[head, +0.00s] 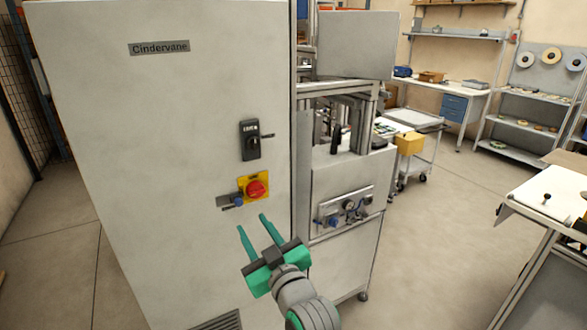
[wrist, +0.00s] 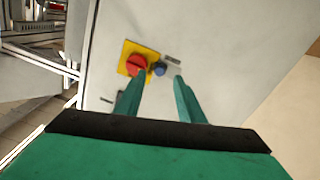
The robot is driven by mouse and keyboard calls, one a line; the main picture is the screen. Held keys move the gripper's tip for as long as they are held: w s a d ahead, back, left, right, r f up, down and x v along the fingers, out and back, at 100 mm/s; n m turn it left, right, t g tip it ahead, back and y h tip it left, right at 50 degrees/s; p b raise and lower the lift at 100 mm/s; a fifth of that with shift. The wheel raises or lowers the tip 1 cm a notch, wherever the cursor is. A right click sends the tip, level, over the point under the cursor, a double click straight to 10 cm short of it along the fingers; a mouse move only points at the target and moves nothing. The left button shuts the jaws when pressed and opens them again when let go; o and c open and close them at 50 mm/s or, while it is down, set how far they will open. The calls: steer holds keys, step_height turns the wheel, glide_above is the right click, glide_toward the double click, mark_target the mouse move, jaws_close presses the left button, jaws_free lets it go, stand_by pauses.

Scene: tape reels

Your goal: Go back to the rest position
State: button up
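My gripper (head: 252,222) is in front of the light grey cabinet (head: 110,130) marked Cindervane, a little below its red rotary switch (head: 257,190) on a yellow plate. Its two green fingers are apart with nothing between them. In the wrist view my gripper (wrist: 156,88) points toward the cabinet face. The red switch (wrist: 136,65) and a blue padlock (wrist: 159,69) show just beyond the fingertips. The padlock (head: 239,202) hangs at the lower left of the switch in the head view. Whether the fingers touch anything is unclear, but they look apart from the cabinet.
A black handle (head: 251,140) sits above the switch. Right of the cabinet stands a machine frame with a gauge panel (head: 345,211). A cart (head: 415,121) with a yellow box (head: 410,143) is behind it. A white table (head: 550,192) stands at the right; floor between is clear.

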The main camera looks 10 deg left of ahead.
steer(key=s+d+f+m+t+h, duration=0.1)
steer(key=s+d+f+m+h, duration=0.3)
steer(key=f, duration=0.4)
steer(key=s+d+f+m+h, duration=0.1)
steer(key=s+f+m, duration=0.2)
steer(key=s+f, duration=0.5)
steer(key=s+d+f+m+t+h, duration=0.1)
steer(key=s+d+f+m+h, duration=0.25)
steer(key=f, duration=0.55)
steer(key=s+d+f, duration=0.1)
steer(key=s+d, duration=0.1)
steer(key=s, duration=0.7)
steer(key=s+d+f+g+h, duration=0.1)
steer(key=s+d+f, duration=0.1)
steer(key=s, duration=0.7)
steer(key=s+d+f, duration=0.2)
steer(key=s, duration=0.6)
steer(key=shift+s+d+f+n+g+h, duration=0.2)
steer(key=shift+s+f+n+g+h, duration=0.05)
steer(key=shift+s+n+g+h, duration=0.15)
